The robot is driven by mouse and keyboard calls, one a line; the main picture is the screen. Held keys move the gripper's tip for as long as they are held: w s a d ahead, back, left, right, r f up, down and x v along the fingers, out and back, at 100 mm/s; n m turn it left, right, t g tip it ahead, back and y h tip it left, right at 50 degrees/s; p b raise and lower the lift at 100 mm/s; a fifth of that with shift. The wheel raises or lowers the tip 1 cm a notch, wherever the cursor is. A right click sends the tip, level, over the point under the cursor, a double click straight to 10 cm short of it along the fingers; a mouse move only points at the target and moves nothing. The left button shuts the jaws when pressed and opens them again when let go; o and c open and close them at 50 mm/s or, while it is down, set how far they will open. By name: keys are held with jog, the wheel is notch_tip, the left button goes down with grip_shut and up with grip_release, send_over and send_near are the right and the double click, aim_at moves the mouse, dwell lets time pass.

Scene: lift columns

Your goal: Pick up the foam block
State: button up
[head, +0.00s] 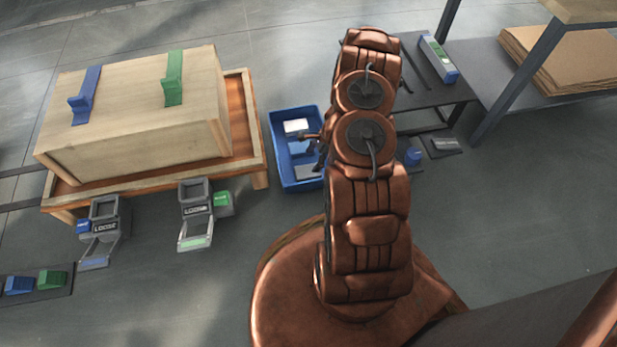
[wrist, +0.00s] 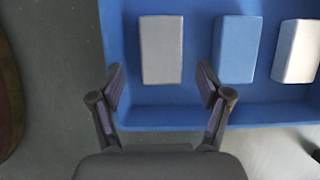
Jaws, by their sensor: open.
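Three blocks lie in a row in a blue bin (wrist: 190,118): a grey block (wrist: 161,49), a blue block (wrist: 237,48) and a white block (wrist: 297,50) in the wrist view. None is labelled, so I cannot tell by sight which one is foam. My gripper (wrist: 161,80) is open and empty. Its fingers reach over the near wall of the bin, and the grey block lies straight ahead between their lines. In the head view the white block (head: 296,126) lies at the far end of the bin (head: 280,163); my arm partly hides the bin.
A dark low table (head: 440,95) and a shelf with cardboard (head: 560,60) stand right. Open floor (head: 510,220) lies at the right.

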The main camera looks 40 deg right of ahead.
aim_at(308, 171)
jog(key=shift+s+f, duration=0.1)
jog(key=shift+f, duration=0.8)
jog(key=b+x, duration=0.4)
jog(key=x, duration=0.2)
jog(key=shift+f, duration=0.3)
jog(key=shift+a+f, duration=0.1)
jog(key=shift+f, duration=0.05)
jog(key=shift+f, duration=0.2)
jog(key=c, duration=0.5)
jog(key=shift+r, duration=0.15)
jog(key=shift+c, duration=0.2)
